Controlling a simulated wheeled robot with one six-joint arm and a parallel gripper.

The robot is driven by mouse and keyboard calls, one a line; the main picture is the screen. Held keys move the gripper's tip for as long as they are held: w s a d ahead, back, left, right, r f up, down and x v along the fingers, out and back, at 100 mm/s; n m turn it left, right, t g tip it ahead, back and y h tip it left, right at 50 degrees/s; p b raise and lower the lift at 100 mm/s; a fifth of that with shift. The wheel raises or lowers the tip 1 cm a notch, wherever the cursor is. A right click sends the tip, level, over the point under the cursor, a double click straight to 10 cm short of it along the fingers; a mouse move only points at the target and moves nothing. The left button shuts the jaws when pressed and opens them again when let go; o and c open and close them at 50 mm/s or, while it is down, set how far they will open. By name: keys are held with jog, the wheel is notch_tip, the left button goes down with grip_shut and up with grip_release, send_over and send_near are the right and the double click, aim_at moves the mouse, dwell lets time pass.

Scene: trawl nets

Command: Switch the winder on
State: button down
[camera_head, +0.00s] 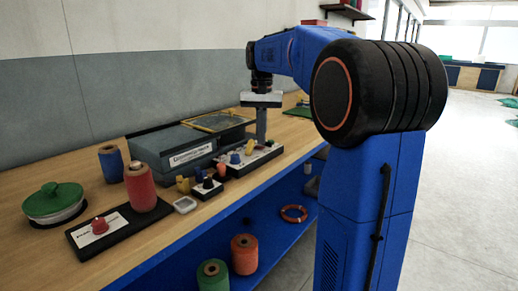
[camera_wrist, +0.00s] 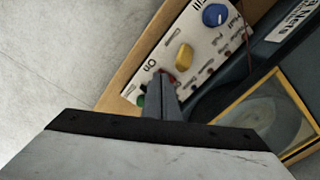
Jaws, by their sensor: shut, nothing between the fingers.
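A white control panel (camera_wrist: 200,35) carries a blue knob (camera_wrist: 214,15), a yellow knob (camera_wrist: 184,57) and a green part (camera_wrist: 141,100) near the word "On". A red part, mostly hidden, shows beside my fingertips. My gripper (camera_wrist: 158,80) is shut and empty, its fingertips over the "On" end of the panel; contact cannot be told. The panel (camera_head: 240,164) lies on the bench in front of a grey labelled box (camera_head: 172,148). I cannot tell which unit is the winder.
Spools stand on the blue shelf below.

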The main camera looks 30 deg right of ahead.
aim_at(261, 147)
jog(key=shift+f, duration=0.75)
dwell(0.8)
jog(key=shift+r, duration=0.15)
notch_tip(261, 147, up, 7)
dwell(0.9)
dwell(0.4)
